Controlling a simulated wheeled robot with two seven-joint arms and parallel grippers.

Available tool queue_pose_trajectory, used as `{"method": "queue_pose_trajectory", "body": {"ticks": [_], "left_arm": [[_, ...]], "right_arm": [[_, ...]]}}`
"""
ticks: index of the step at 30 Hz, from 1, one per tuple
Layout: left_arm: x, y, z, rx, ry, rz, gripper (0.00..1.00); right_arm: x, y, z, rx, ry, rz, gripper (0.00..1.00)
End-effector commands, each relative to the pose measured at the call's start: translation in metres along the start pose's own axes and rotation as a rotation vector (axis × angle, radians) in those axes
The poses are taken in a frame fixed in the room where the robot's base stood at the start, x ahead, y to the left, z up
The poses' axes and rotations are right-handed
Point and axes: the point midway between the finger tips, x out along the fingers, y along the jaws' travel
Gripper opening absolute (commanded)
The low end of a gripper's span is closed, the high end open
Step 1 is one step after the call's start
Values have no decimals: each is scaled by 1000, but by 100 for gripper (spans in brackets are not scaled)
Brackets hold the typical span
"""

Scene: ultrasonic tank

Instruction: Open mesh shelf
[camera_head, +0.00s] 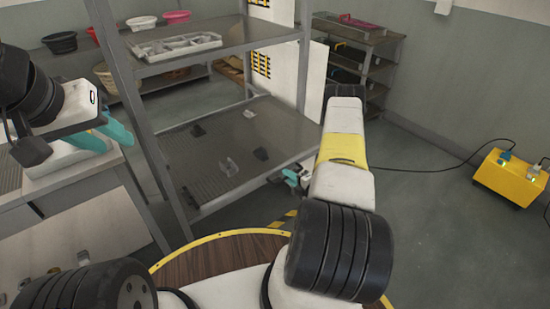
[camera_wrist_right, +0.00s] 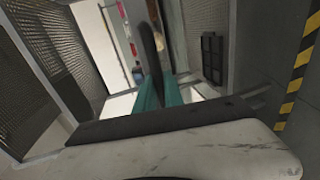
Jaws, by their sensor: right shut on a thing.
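The mesh shelf (camera_head: 215,178) is the lower dark perforated deck of the grey metal rack in the middle of the head view. Several small grey and dark parts lie on it. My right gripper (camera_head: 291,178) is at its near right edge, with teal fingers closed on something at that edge. The right wrist view shows the teal fingers (camera_wrist_right: 152,93) close together against a dark upright piece; the exact contact is hidden. My left gripper (camera_head: 112,138) is at the left, above a pale bench, with its teal fingers apart and nothing visible between them.
An upper shelf (camera_head: 205,49) carries a light tray (camera_head: 172,45). The rack's upright posts (camera_head: 135,100) stand close to my left arm. A yellow box (camera_head: 511,178) with a cable is on the floor at right. Another shelf unit stands behind; the floor between is clear.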

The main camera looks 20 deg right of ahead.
Motion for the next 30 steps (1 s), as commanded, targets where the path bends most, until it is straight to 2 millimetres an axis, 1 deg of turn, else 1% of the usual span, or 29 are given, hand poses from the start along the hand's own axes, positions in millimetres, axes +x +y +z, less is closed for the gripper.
{"method": "queue_pose_trajectory", "body": {"ticks": [3, 4, 6, 7, 14, 17, 20, 27, 30], "left_arm": [[0, 0, 0, 0, 0, 0, 36], [0, 0, 0, 0, 0, 0, 36], [0, 0, 0, 0, 0, 0, 36], [0, 0, 0, 0, 0, 0, 36], [0, 0, 0, 0, 0, 0, 36], [0, 0, 0, 0, 0, 0, 36], [0, 0, 0, 0, 0, 0, 36], [0, 0, 0, 0, 0, 0, 36], [0, 0, 0, 0, 0, 0, 36]], "right_arm": [[0, 0, 0, 0, 0, -1, 0], [0, 0, 0, 0, 0, -1, 18], [0, 0, 0, 0, 0, -1, 32], [0, 0, 0, 0, 0, -1, 33], [0, 0, 0, 0, 0, 0, 33], [-3, 0, 0, 0, 0, -1, 33], [-13, 0, 0, 1, 0, -2, 33], [-55, 0, 1, 2, -2, -2, 33], [-67, -1, 1, 1, -1, -2, 33]]}}
